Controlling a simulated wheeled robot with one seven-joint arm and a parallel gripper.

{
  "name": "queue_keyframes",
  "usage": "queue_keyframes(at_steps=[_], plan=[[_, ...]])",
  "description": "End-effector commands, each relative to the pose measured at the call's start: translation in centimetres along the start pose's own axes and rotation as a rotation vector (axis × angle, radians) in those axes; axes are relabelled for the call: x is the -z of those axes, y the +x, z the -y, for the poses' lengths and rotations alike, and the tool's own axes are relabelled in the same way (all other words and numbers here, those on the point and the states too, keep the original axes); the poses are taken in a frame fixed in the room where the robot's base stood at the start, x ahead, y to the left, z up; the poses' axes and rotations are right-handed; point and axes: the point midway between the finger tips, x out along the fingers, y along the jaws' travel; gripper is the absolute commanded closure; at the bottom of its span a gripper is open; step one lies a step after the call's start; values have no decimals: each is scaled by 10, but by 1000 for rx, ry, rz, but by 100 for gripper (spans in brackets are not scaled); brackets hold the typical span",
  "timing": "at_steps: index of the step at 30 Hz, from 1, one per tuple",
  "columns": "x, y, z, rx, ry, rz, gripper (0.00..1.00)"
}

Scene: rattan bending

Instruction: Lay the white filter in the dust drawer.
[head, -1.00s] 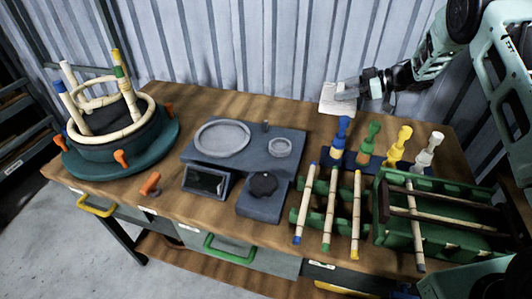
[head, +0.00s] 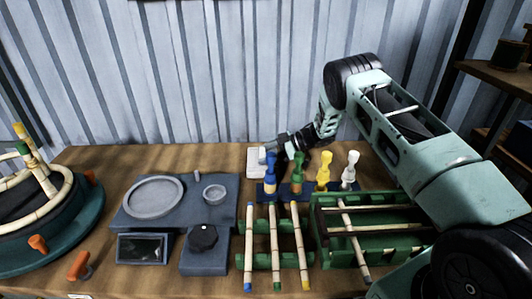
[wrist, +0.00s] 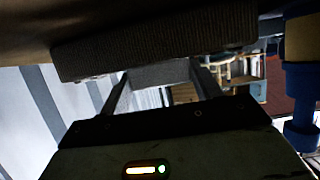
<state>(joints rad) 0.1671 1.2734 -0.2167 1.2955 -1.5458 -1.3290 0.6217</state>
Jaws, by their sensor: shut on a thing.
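The white filter (head: 254,163) is a pale flat pad at the back of the workbench, behind the blue-topped peg. My gripper (head: 268,156) reaches it from the right and is shut on it. In the wrist view, a ribbed grey slab (wrist: 150,46), apparently the filter, spans the top of the picture. A grey block on it sits between my two fingers (wrist: 160,78). I cannot tell whether the filter touches the bench. I cannot identify the dust drawer in the current views.
Several coloured pegs (head: 325,170) stand just right of the filter, close to my gripper. A grey device with a round dish (head: 153,197) lies left, a green rack (head: 375,252) right. Bare bench top (head: 110,160) shows at back left. Corrugated wall stands behind.

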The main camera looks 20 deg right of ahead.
Motion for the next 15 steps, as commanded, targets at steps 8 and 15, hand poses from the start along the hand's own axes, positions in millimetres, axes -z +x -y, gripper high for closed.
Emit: queue_keyframes(at_steps=[8, 15], plan=[[-2, 1, 0, 0, 0, -1, 61], [-2, 1, 0, 0, 0, 0, 15]])
